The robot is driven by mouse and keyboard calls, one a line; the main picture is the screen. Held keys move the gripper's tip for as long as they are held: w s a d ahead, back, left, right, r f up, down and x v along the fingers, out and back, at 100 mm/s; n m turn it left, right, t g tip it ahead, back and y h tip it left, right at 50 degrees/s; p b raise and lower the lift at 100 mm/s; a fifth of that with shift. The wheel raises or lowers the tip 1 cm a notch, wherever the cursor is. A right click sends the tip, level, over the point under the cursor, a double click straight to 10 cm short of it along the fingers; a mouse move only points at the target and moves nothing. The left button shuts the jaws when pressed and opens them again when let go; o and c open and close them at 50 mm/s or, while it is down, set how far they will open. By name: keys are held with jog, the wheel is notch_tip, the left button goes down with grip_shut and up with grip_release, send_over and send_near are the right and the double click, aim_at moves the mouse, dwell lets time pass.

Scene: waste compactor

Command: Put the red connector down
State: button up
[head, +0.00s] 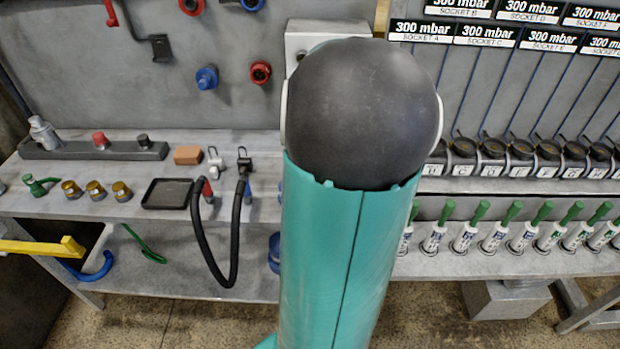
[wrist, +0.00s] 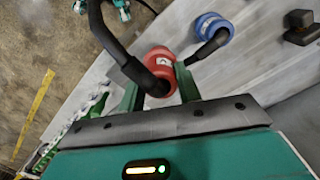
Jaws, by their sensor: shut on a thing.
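In the wrist view, my gripper (wrist: 160,88) has its two green fingers shut on the red connector (wrist: 158,62). The connector is a round red ring with a white label and a black bent pipe or hose end against it. A grey surface lies behind it; I cannot tell whether the connector touches it. In the head view, my arm fills the middle and hides my gripper and the held connector.
A blue connector (wrist: 212,26) with a black pipe is close to the right of the red one. A black block (wrist: 302,26) is further right. The bench (head: 120,205) holds a black tray (head: 167,194), an orange block (head: 188,155) and a looped black hose (head: 236,235).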

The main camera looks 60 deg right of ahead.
jog(key=d+f, duration=0.1)
jog(key=f, duration=0.1)
jog(key=d+f, duration=0.1)
jog(key=f, duration=0.1)
jog(key=d+f, duration=0.1)
jog(key=f, duration=0.2)
jog(key=shift+w+d+f, duration=0.1)
jog(key=shift+d, duration=0.2)
jog(key=o, duration=1)
notch_tip(320, 180, up, 12)
dwell(0.5)
